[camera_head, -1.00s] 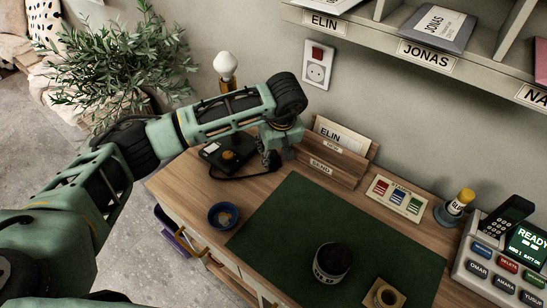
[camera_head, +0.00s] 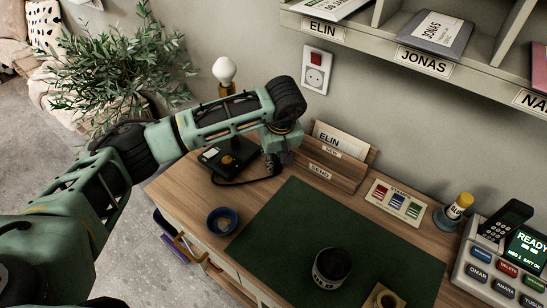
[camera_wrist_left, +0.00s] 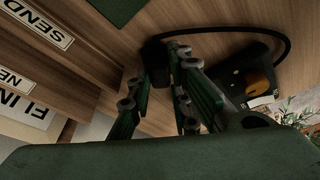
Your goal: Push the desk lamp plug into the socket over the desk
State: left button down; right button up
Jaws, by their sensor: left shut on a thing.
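My left gripper (camera_head: 271,165) hangs low over the back of the wooden desk, in front of the letter rack. In the left wrist view its fingers (camera_wrist_left: 165,75) are shut on a small dark plug (camera_wrist_left: 156,54), partly hidden by them. The box (camera_head: 229,155) also shows on the desk in the head view, near the lamp's white bulb (camera_head: 224,70). The wall socket (camera_head: 315,77), with a red switch above it, is up and right of the gripper, apart from it. My right gripper is out of view.
The letter rack (camera_head: 333,171) stands just right of the gripper. A shelf with name labels (camera_head: 425,63) juts out above, right of the socket. A blue bowl (camera_head: 221,221), a cup (camera_head: 331,268) and a green mat (camera_head: 290,225) lie nearer. The wall below the socket is bare.

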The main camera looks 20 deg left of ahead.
aim_at(276, 161)
pick_arm(q)
jog(key=p+v, duration=0.1)
jog(key=v, duration=0.1)
jog(key=p+v, duration=0.1)
jog(key=v, duration=0.2)
jog(key=shift+w+r, duration=0.1)
jog(key=shift+w, duration=0.1)
jog(key=s+d+r+p, duration=0.3)
jog(key=s+d+r, duration=0.2)
jog(key=s+d, duration=0.2)
jog(key=shift+s+d+r, duration=0.2)
jog(key=shift+d+r, duration=0.1)
jog(key=shift+r, duration=0.05)
